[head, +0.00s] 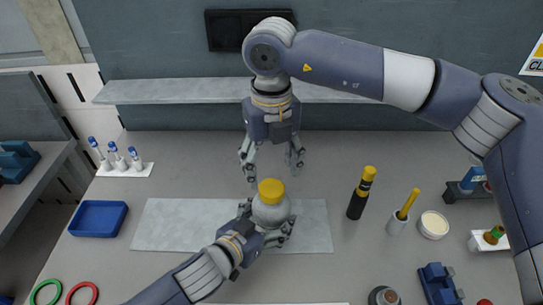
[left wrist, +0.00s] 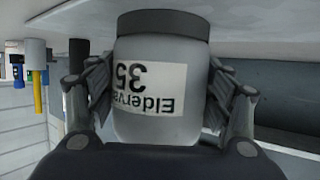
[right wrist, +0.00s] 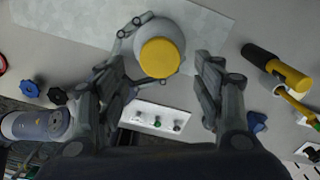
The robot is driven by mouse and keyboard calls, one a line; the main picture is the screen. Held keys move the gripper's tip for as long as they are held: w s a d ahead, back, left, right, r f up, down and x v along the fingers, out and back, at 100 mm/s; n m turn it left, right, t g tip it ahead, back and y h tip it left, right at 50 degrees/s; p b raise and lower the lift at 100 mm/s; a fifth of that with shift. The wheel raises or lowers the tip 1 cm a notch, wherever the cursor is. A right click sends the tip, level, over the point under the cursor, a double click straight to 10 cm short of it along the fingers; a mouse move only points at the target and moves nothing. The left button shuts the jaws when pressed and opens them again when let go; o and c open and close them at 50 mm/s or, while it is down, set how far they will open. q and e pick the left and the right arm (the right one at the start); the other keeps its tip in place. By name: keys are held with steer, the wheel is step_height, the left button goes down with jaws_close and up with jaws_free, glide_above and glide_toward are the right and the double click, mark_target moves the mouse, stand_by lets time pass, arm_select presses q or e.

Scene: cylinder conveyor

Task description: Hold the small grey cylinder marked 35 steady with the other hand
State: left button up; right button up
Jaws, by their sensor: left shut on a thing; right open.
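The small grey cylinder (head: 271,205) stands upright on the light mat, with a yellow top. In the left wrist view its label on the grey cylinder (left wrist: 150,88) reads 35 and appears upside down. My left gripper (head: 265,222) is shut on the cylinder's side, with a finger on each side of it. My right gripper (head: 271,170) hangs open and empty above and behind the cylinder, pointing down. In the right wrist view the yellow top (right wrist: 160,57) shows beyond and between the open fingers of the right gripper (right wrist: 170,80), not touched as far as I can see.
The light mat (head: 165,225) lies under the cylinder. A blue tray (head: 98,218) and a white rack of vials (head: 125,170) are on the left. A black and yellow tool (head: 361,193), a grey cup (head: 397,224) and a round white dish (head: 433,225) stand on the right.

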mark_target(272, 187)
arm_select(q)
steer(key=shift+f, duration=0.15)
arm_select(e)
step_height(272, 187, down, 6)
steer(key=shift+r, duration=0.15)
steer(key=shift+c, duration=0.6)
steer(key=c, duration=1)
steer(key=n, duration=0.9)
steer(key=shift+n, duration=0.4)
steer(key=shift+r, duration=0.3)
steer(key=shift+r, duration=0.85)
